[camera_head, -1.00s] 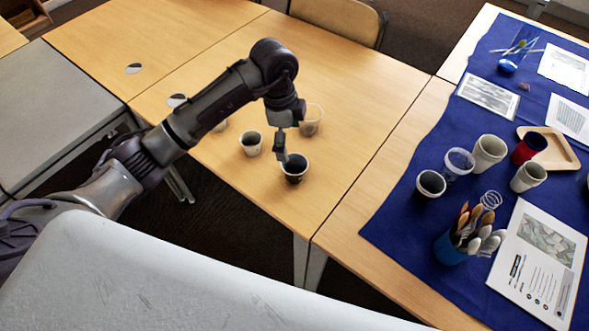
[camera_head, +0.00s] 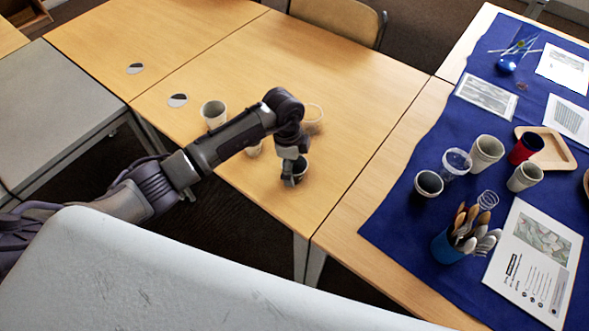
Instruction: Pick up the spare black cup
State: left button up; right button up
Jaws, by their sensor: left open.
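The black cup (camera_head: 302,168) stands upright on the wooden table, near its front edge. My left gripper (camera_head: 290,180) is open, pointing down right at this cup, and hides its left part. I cannot tell whether the fingers touch the cup or straddle its rim. My right gripper is not in view.
A pale cup (camera_head: 213,112), a clear cup (camera_head: 313,114) and another cup (camera_head: 254,150), mostly hidden by my arm, stand close by. At right, a blue cloth (camera_head: 400,216) carries several cups, a cutlery holder (camera_head: 447,248), papers and a wooden tray (camera_head: 556,158).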

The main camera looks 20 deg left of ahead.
pick_arm(q)
jog(key=c, duration=0.8)
jog(key=shift+r, duration=0.2)
